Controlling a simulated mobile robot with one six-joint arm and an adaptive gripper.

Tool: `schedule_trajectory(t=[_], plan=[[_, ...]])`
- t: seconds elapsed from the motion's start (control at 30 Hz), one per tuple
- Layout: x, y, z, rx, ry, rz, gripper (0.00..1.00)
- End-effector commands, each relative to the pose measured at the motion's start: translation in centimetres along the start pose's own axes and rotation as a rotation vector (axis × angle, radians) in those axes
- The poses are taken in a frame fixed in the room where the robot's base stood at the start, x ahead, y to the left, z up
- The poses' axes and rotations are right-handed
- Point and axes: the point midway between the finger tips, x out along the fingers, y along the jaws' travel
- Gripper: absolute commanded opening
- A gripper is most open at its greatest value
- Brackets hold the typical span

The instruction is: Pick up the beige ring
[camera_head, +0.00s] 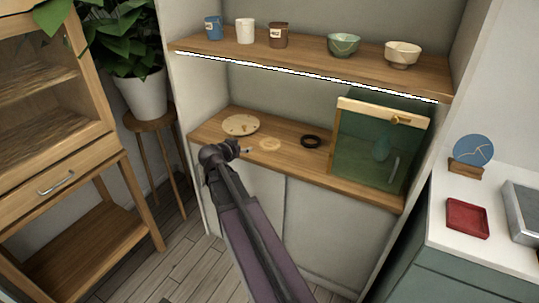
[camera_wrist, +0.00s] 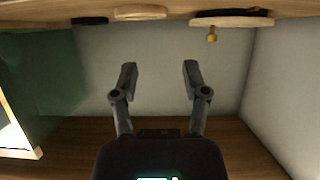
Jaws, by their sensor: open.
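The beige ring (camera_head: 270,144) lies flat on the wooden counter of the alcove, between a pale round wooden disc (camera_head: 241,125) and a black ring (camera_head: 311,141). In the wrist view, which looks upside down, the beige ring (camera_wrist: 140,12) shows edge-on at the top. My gripper (camera_head: 247,150) is just left of the beige ring in the head view, apart from it as far as I can tell. In the wrist view my gripper (camera_wrist: 160,72) has its two fingers spread, with nothing between them.
A green glass box (camera_head: 360,145) with a wooden top edge stands on the counter's right. The upper shelf (camera_head: 310,54) overhangs with cups and bowls. The alcove's side wall (camera_wrist: 285,85) is close by the disc. A plant stool (camera_head: 150,121) stands left of the alcove.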

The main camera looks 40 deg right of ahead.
Motion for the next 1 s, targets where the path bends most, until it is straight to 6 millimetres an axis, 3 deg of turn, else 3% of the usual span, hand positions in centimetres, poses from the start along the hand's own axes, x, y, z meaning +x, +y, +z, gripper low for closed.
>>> schedule_trajectory(t=[0.13,0.67,1.0], plan=[[1.1,0.0,0.3,0.024,0.032,-0.001,0.59],[1.4,-0.1,0.1,0.03,0.04,-0.003,0.59],[5.4,-0.3,0.2,0.031,0.04,-0.002,0.59]])
